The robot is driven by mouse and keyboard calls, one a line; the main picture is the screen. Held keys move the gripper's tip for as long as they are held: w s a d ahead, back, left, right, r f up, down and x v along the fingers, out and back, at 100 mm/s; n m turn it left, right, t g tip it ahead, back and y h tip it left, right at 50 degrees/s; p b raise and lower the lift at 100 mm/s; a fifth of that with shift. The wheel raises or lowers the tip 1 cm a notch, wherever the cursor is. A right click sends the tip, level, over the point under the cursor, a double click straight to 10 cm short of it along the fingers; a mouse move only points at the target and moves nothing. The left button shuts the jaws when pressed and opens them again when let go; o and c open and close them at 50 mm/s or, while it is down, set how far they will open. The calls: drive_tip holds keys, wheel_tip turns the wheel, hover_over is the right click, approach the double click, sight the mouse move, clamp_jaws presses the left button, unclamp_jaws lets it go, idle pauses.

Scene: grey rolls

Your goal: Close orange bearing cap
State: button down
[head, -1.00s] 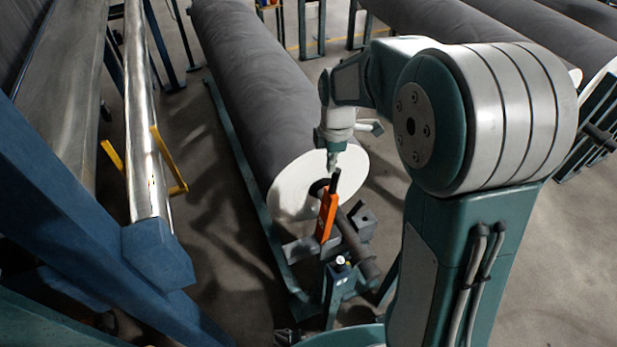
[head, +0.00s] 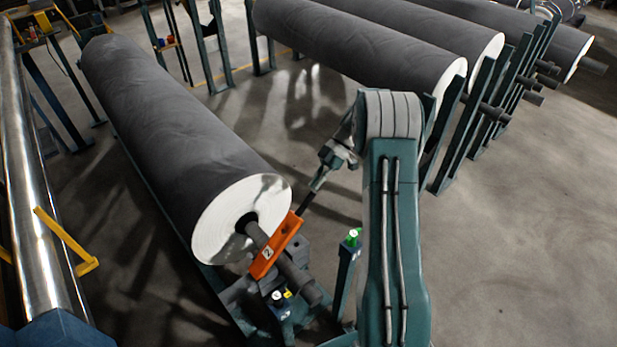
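The orange bearing cap (head: 275,247), marked with a "2", crosses the dark shaft (head: 296,275) at the near end of the large grey roll. It slants, with its right end higher in the picture. A thin dark handle sticks out from that end. My gripper (head: 313,191) is at the far end of this handle, up and to the right of the cap. It looks small and dark, and I cannot tell whether its fingers are closed around the handle. The bearing block under the cap is partly hidden by the cap and shaft.
The large grey roll (head: 170,130) lies left of my arm on a green frame. A post with a green button (head: 353,237) stands right of the shaft. More rolls (head: 370,45) rest on green stands behind. A shiny metal roller (head: 35,200) runs along the left. Floor at right is clear.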

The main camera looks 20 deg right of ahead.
drive_tip(key=w+d+f, duration=0.1)
drive_tip(key=d+f, duration=0.2)
drive_tip(key=f, duration=0.7)
drive_tip(key=w+d+f, duration=0.1)
drive_tip(key=d+f, duration=0.3)
drive_tip(key=f, duration=0.6)
drive_tip(key=shift+d+f, duration=0.15)
drive_tip(key=v, duration=0.8)
drive_tip(key=shift+w, duration=0.25)
